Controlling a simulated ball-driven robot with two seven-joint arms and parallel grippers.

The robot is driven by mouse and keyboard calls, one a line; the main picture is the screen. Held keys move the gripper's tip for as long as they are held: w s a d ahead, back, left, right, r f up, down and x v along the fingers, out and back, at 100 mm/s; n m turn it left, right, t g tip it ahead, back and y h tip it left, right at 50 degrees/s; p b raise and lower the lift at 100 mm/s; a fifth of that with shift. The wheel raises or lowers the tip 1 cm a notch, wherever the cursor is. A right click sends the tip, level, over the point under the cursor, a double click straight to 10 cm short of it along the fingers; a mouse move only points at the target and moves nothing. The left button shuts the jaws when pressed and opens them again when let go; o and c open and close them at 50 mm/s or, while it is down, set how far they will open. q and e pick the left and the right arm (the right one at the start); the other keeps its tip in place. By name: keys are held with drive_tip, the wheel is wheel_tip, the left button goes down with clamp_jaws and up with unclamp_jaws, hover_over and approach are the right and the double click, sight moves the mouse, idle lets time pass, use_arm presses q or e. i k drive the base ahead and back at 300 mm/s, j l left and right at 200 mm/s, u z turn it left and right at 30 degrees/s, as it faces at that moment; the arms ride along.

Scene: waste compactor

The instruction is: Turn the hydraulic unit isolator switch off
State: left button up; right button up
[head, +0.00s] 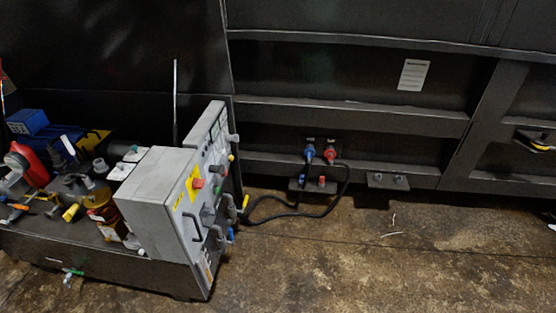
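A grey control cabinet (157,197) stands on a low dark bench at the left, its front panel facing right. A red knob (198,183) sits on a yellow plate near the panel's left edge. It looks like an isolator switch, but its on or off position is too small to read. A dark grey knob (208,216) sits lower on the panel. Neither of my grippers is in view.
The bench (110,262) carries tools, jars and a blue box (27,122). Blue (310,153) and red (330,154) connectors sit on the dark compactor wall, with a black cable (290,213) looping towards the cabinet. The concrete floor (400,260) at the right is mostly clear.

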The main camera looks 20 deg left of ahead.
sight(196, 183)
drive_tip(key=i+l+z, duration=0.15)
drive_tip(key=i+z, duration=0.3)
drive_tip(key=i, duration=0.75)
drive_tip(key=i+u, duration=0.5)
drive_tip(key=i+l+u, duration=0.25)
drive_tip(key=u, duration=0.2)
drive_tip(key=i, duration=0.05)
